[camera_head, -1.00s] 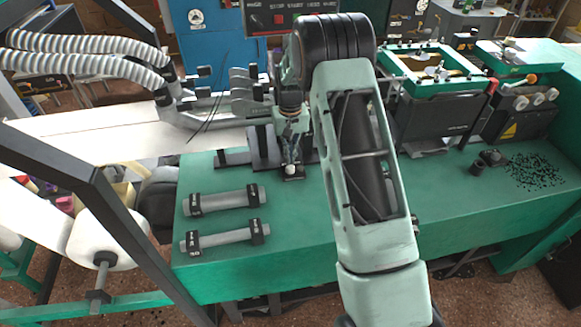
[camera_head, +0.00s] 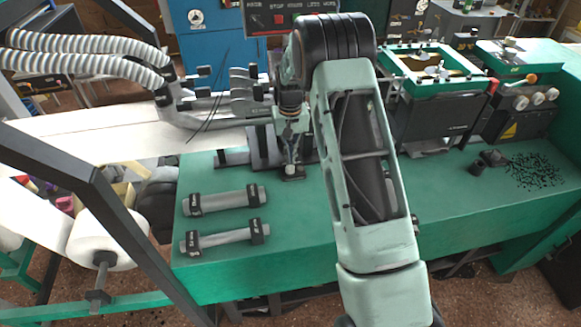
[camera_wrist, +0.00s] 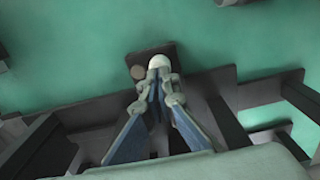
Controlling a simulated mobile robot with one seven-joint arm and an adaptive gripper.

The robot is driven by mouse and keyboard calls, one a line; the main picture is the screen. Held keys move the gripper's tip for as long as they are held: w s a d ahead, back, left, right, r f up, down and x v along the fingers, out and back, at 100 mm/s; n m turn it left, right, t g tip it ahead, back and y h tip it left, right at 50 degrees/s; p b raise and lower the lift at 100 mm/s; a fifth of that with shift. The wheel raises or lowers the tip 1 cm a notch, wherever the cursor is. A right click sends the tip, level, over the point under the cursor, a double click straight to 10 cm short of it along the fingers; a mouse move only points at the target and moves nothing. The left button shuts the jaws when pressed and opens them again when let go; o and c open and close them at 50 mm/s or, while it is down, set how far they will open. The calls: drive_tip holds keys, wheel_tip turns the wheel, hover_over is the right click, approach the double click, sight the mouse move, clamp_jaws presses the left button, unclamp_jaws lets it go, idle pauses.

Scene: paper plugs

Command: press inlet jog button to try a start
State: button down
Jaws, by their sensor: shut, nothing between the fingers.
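A small dark button box (camera_head: 292,178) sits on the green bench top, below my gripper (camera_head: 290,168). It also shows in the wrist view (camera_wrist: 149,56), with a brownish round button (camera_wrist: 138,72) on its left part. My gripper is shut and empty, pointing down. In the wrist view, my fingers (camera_wrist: 159,66) come together over the box, just right of the brownish button. A pale rounded end shows at the fingertips; I cannot tell whether it is the tips or a white button under them. Contact with the box cannot be made out. No label is legible.
Two grey rollers (camera_head: 224,201) with dark end blocks lie on the bench to the left. Dark machine parts (camera_head: 262,148) stand close behind the box. A green-framed machine (camera_head: 437,68) stands at the right. The bench front (camera_head: 300,230) is clear.

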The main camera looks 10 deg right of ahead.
sight(290, 167)
drive_tip(key=shift+f, duration=0.1)
drive_tip(key=shift+f+b, duration=0.9)
drive_tip(key=shift+f, duration=0.35)
idle(0.6)
drive_tip(key=shift+r+p, duration=0.6)
drive_tip(key=shift+r, duration=0.75)
drive_tip(key=shift+r+p, duration=0.75)
drive_tip(key=shift+r, duration=0.8)
